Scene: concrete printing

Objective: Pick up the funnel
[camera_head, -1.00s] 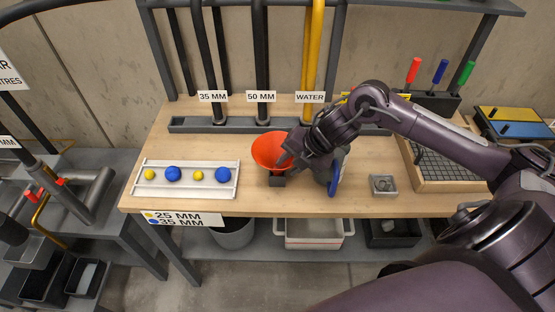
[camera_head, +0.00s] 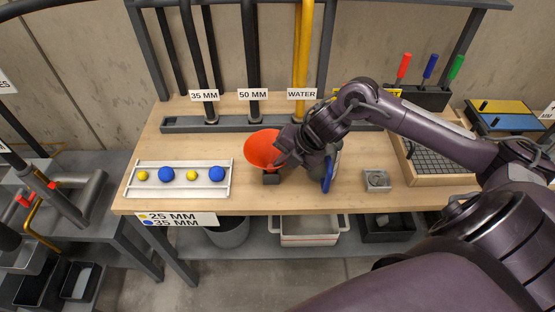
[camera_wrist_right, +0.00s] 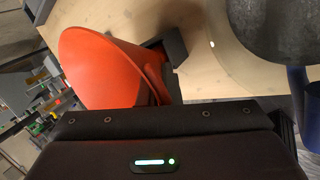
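The orange-red funnel (camera_head: 263,149) stands tilted on the wooden table (camera_head: 140,203), its wide mouth facing up and to the left. In the right wrist view the funnel (camera_wrist_right: 105,70) fills the area just beyond the gripper body. My right gripper (camera_head: 273,172) is at the funnel's lower right side, with a dark fingertip under the cone. One dark finger (camera_wrist_right: 174,47) shows beside the funnel's narrow end in the wrist view; the other finger is hidden by the funnel. I cannot tell whether the fingers close on it. My left gripper is not in view.
A white rack (camera_head: 178,179) with yellow and blue balls lies left of the funnel. A grey pot with a blue handle (camera_head: 328,172) stands close right of my gripper. A small metal block (camera_head: 376,180) lies further right. A grey rail (camera_head: 235,124) with pipes is behind.

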